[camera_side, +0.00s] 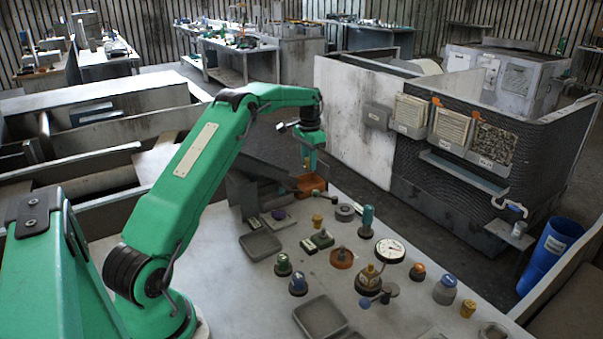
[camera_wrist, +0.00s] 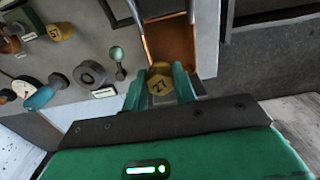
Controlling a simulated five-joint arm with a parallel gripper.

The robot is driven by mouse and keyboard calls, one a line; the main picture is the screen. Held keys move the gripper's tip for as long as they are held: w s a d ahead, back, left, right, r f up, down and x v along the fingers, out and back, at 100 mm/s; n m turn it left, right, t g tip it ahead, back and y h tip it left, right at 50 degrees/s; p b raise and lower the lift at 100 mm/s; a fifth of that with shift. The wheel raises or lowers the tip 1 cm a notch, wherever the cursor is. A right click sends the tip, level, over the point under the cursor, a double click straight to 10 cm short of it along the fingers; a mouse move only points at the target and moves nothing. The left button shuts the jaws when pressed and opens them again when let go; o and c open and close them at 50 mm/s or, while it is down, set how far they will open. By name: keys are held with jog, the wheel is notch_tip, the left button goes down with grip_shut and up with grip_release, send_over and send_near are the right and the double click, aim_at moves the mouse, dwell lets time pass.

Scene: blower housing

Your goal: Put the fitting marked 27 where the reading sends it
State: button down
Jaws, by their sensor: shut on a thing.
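The yellow fitting marked 27 (camera_wrist: 160,86) is between the fingers of my gripper (camera_wrist: 161,75), and the number faces the wrist camera. My gripper is shut on it. In the side view my gripper (camera_side: 308,165) hangs above the orange-brown open bin (camera_side: 312,186) at the far end of the bench. In the wrist view the bin (camera_wrist: 170,42) lies just beyond the fingertips. The gap between fitting and bin is hard to judge. A round white-faced gauge (camera_side: 389,250) stands on the bench, its reading too small to make out.
A second yellow fitting (camera_wrist: 61,31) and a grey ring (camera_wrist: 90,75) stand left of my gripper. A green-knobbed lever (camera_wrist: 117,54) is close to the bin. Grey trays (camera_side: 260,245) and several knobs and fittings crowd the bench. A blue bin (camera_side: 550,255) stands on the floor.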

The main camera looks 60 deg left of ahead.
jog(key=shift+f, duration=0.6)
jog(key=c, duration=1)
grip_release()
jog(key=shift+c, duration=0.2)
jog(key=shift+r, duration=0.15)
jog(key=shift+r, duration=3.75)
